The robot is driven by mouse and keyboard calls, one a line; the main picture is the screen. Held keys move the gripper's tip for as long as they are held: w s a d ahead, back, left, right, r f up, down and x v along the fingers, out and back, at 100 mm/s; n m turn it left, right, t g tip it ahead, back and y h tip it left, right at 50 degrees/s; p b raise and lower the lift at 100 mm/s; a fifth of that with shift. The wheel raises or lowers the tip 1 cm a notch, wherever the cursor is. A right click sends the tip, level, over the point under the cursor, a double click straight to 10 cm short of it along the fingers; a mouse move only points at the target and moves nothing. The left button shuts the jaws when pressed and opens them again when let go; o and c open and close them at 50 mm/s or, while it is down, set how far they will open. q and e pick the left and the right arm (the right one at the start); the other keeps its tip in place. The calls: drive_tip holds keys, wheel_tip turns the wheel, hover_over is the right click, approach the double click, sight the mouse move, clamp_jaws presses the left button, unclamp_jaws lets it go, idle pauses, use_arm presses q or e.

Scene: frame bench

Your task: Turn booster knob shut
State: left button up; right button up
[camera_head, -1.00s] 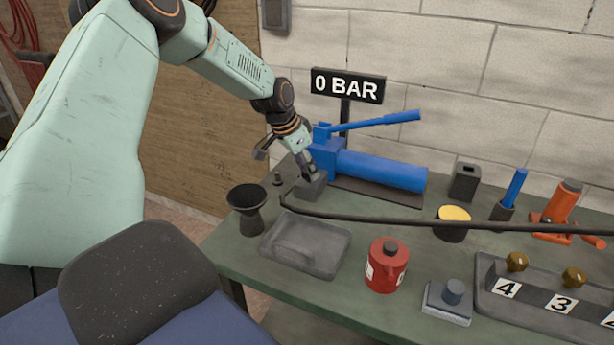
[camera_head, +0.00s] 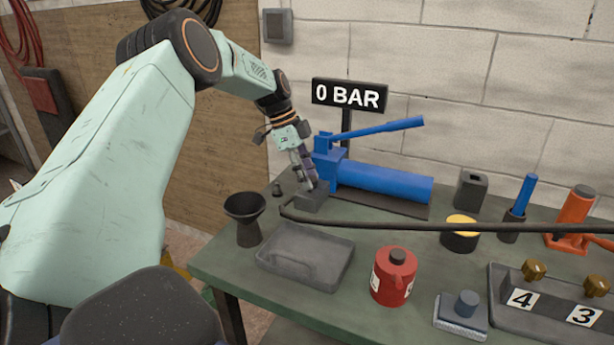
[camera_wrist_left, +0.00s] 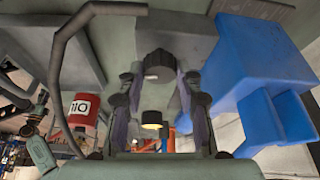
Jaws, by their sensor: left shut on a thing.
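The blue booster pump (camera_head: 380,179) lies on the bench at the back, with its lever up and a sign reading 0 BAR (camera_head: 349,95) behind it. My left gripper (camera_head: 309,184) points down at a small dark block (camera_head: 312,201) beside the pump's left end. In the left wrist view, the dark knob (camera_wrist_left: 158,64) sits between the fingers of my left gripper (camera_wrist_left: 158,80), which is shut on it. In the head view the fingers hide the knob. The blue pump body (camera_wrist_left: 250,65) is close beside the right finger.
A black hose (camera_head: 400,227) runs from near the block across the bench. A grey tray (camera_head: 305,258), a dark funnel (camera_head: 246,218) and a red can (camera_head: 393,276) stand in front. A numbered valve panel (camera_head: 550,300) is at right.

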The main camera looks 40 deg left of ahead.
use_arm(q)
drive_tip(key=shift+w+r+m+g, duration=0.15)
drive_tip(key=shift+m+g, duration=0.15)
drive_tip(key=shift+m, duration=0.3)
drive_tip(key=o, duration=1.2)
drive_tip(key=shift+c, duration=0.2)
drive_tip(key=v, duration=1.1)
drive_tip(key=shift+a+r, duration=0.25)
drive_tip(key=shift+r, duration=0.1)
